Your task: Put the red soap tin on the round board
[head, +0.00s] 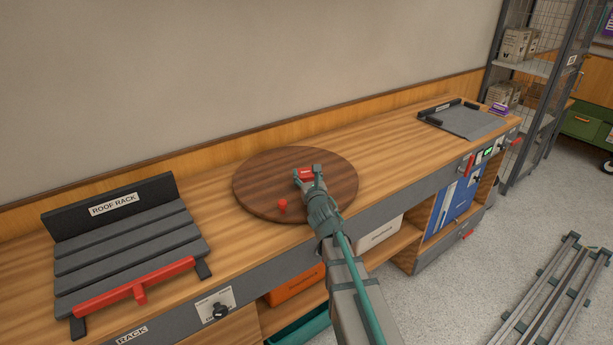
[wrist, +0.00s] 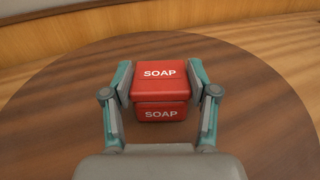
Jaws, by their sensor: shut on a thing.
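The red soap tin (wrist: 160,90) shows in the wrist view with "SOAP" on its top and side. My gripper (wrist: 162,97) is shut on it, with one finger on each side. In the head view the tin (head: 305,174) is small and partly hidden by my gripper (head: 308,177), over the middle of the round board (head: 258,178). The round board is dark striped wood and lies on the counter; it also fills much of the wrist view (wrist: 60,120). I cannot tell whether the tin touches the board.
A grey roof rack (head: 125,245) with a red bar stands at the left on the wooden counter (head: 395,150). A grey tray (head: 468,120) lies at the right end. The counter between board and tray is clear.

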